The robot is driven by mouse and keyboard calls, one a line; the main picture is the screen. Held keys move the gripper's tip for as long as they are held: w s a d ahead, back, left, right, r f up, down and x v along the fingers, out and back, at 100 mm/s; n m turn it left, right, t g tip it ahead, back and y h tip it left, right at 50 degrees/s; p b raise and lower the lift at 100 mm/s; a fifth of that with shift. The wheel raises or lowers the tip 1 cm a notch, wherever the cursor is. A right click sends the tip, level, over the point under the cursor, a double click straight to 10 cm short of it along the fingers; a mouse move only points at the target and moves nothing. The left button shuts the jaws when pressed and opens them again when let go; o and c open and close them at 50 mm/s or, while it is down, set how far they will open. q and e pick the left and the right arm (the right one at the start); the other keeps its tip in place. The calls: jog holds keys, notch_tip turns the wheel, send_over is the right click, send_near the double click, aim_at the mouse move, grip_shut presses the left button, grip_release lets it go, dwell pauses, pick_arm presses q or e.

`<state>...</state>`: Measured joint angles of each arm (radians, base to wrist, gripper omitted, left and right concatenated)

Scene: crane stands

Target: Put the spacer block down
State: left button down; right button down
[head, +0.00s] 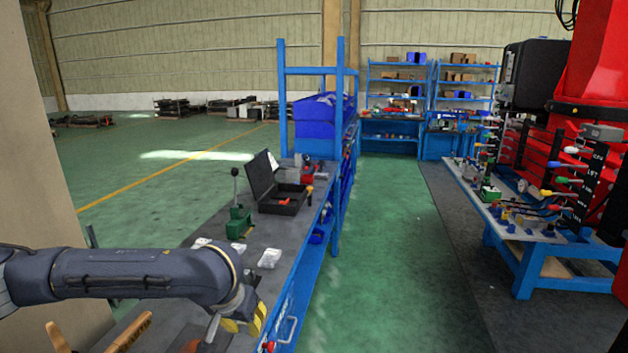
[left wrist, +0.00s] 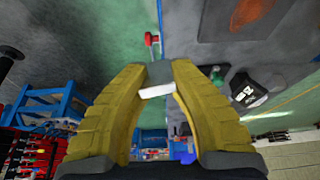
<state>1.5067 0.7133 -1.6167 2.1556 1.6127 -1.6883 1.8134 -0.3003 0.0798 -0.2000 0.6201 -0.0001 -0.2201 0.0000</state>
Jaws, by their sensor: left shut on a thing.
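The spacer block (left wrist: 158,72) is a small grey block with a pale face, seen in the left wrist view between the tips of two yellow ribbed fingers. My left gripper (left wrist: 158,80) is shut on it. In the head view my left gripper (head: 246,314) shows yellow and black at the end of the dark arm, low over the near part of the grey bench (head: 262,254). The block cannot be made out in the head view. Whether it touches a surface is not clear. My right gripper is in neither view.
On the bench stand an open black case (head: 283,206), a green lever device (head: 238,222) and white packets (head: 269,258). A wooden-handled tool (head: 130,332) lies at the near left. Blue shelving (head: 340,110) rises at the bench's far end. A green floor aisle (head: 385,240) is free at right.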

pick_arm(q)
jog(key=shift+s+a+r+n+y, duration=0.15)
jog(key=shift+a+n, duration=0.4)
jog(key=shift+a, duration=0.8)
jog(key=shift+s+a+r+n+y, duration=0.1)
jog(key=shift+s+a+n+y, duration=0.3)
jog(key=shift+a, duration=0.9)
jog(key=shift+w+f, duration=0.1)
jog(key=shift+w, duration=0.05)
